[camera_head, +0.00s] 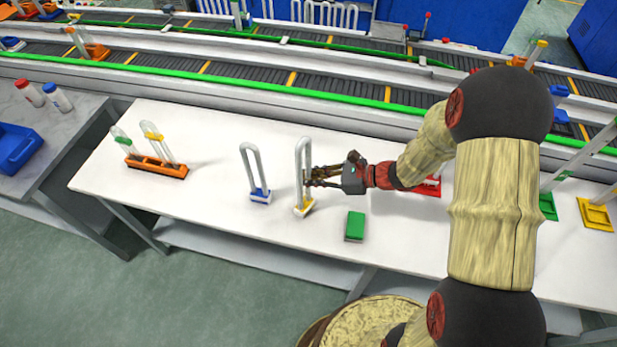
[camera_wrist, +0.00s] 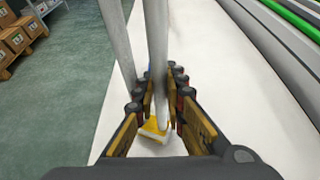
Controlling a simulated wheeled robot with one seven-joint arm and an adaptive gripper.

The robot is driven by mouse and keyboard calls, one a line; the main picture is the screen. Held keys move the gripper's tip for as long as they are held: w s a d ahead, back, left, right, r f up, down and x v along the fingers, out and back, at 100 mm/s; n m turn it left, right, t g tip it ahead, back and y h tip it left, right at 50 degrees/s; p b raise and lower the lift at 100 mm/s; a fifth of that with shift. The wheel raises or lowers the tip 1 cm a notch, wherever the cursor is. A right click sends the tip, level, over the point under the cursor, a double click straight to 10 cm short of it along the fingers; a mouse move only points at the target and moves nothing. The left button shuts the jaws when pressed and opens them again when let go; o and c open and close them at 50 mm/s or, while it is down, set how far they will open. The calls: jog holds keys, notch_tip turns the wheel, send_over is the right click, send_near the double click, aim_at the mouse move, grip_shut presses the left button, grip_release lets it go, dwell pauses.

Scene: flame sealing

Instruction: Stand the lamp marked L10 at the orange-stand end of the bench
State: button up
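Two U-shaped glass lamps stand upright near the bench's middle, a blue-based lamp (camera_head: 258,193) and a yellow-based lamp (camera_head: 303,208). No L10 mark is readable on either. My gripper (camera_head: 311,178) reaches in from the right at the yellow-based lamp. In the wrist view, the fingers (camera_wrist: 161,88) stand close on both sides of one leg of this lamp (camera_wrist: 159,40); its base (camera_wrist: 155,131) shows beyond them. Whether the pads press on the glass is hard to tell. The orange stand (camera_head: 157,167), with glass tubes in it, is at the left end of the white bench (camera_head: 215,185).
A green block (camera_head: 355,226) lies in front of my gripper. A red stand (camera_head: 430,187), a green stand (camera_head: 547,206) and a yellow stand (camera_head: 595,214) are at the right. Bench surface between the orange stand and blue-based lamp is clear. A conveyor (camera_head: 250,75) runs behind.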

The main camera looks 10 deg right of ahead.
jog(key=o, duration=0.5)
